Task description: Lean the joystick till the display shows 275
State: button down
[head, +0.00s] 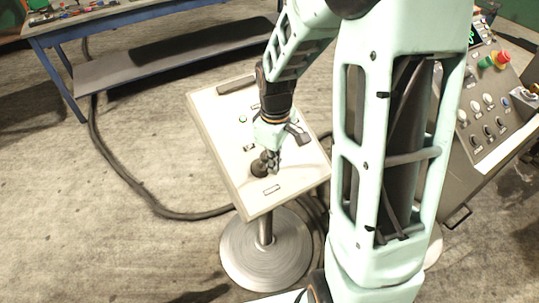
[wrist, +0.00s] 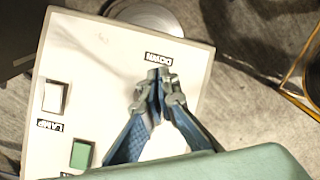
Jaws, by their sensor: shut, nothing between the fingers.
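A light panel (head: 225,135) stands on a round-footed pedestal. The joystick (head: 258,169) shows as a dark round piece near the panel's front part, right beside my fingertips. My gripper (head: 270,162) is shut and points down at the panel; I cannot tell whether it touches the joystick. In the wrist view my closed fingertips (wrist: 159,82) are over the panel near a black label, and no joystick can be made out there. A display (head: 472,37) with green digits sits on the console at the far right; it is partly cut off by my arm and its number is unreadable.
The panel also carries a white switch (wrist: 54,96) and a green button (wrist: 80,153). The right console (head: 490,110) has a red knob (head: 502,58) and several small knobs. A blue-framed table (head: 150,62) stands at the back left. A cable (head: 125,172) runs over the floor.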

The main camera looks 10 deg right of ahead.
notch_tip(320, 180, up, 8)
jog(key=s+p, duration=0.2)
jog(key=p, duration=0.4)
jog(key=shift+d, duration=0.35)
dwell(0.3)
